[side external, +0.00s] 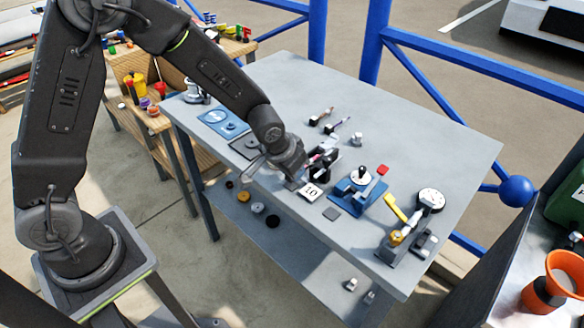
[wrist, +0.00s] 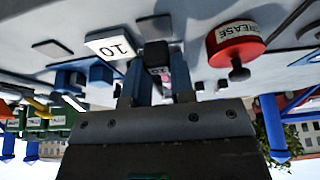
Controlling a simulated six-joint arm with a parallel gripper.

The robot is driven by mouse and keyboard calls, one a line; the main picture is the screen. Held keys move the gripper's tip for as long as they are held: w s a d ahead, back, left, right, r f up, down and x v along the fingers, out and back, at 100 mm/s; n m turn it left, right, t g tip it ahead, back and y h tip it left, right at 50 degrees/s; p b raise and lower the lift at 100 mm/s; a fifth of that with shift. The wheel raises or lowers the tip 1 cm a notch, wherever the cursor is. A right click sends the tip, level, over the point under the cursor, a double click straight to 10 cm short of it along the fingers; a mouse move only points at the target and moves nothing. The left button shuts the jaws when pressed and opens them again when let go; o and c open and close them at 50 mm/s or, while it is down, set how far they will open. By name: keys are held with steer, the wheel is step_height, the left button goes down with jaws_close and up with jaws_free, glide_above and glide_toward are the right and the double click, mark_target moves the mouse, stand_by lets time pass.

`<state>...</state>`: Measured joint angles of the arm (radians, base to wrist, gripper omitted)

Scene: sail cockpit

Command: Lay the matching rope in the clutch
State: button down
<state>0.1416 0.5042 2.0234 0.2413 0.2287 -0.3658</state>
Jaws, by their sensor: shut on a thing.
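My gripper (side external: 317,167) is low over the grey workbench, beside a white card marked 10 (side external: 311,192). In the wrist view my gripper's two fingers (wrist: 162,88) are shut on a small dark piece with pink and white flecks (wrist: 160,72). I cannot tell whether it is the rope or whether it touches the bench. The 10 card (wrist: 112,47) lies just left of the fingers there. I cannot tell which fitting is the clutch.
A red tin labelled GREASE (wrist: 237,42) stands close to the fingers in the wrist view. Small dark-and-white pieces (side external: 322,116) lie behind my gripper. The bench's back right (side external: 440,140) is clear.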

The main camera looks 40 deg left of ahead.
steer(key=shift+f, duration=0.95)
steer(key=c, duration=0.9)
jaws_free()
steer(key=shift+o, duration=0.3)
steer(key=shift+d, duration=0.1)
steer(key=shift+r, duration=0.15)
steer(key=shift+o, duration=1.1)
steer(key=shift+r, duration=3.45)
